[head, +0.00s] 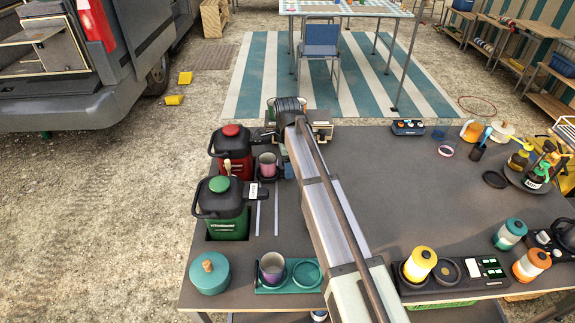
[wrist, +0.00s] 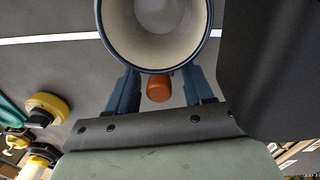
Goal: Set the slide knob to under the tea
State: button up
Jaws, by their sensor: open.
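An orange knob (wrist: 158,88) sits between the two blue fingers of my gripper (wrist: 159,92) in the wrist view. The fingers are open, with a gap on both sides of the knob. A pale-lined cup (wrist: 157,25) is just beyond the knob; a pinkish cup (head: 267,160) stands beside the red-lidded black dispenser (head: 231,150) in the head view. Two pale rails (head: 258,215) run along the dispensers. A green dispenser (head: 224,212) stands nearer. Its label is too small to read, so I cannot tell which holds tea. My arm hides the fingers and knob in the head view.
A teal tray (head: 290,288) with another cup (head: 272,266) and a teal lidded pot (head: 209,272) are at the near left. Jars (head: 420,262) and a bottle carousel (head: 530,178) stand to the right. The table's middle right is mostly clear.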

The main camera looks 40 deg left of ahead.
grip_shut()
dwell(0.3)
dwell(0.3)
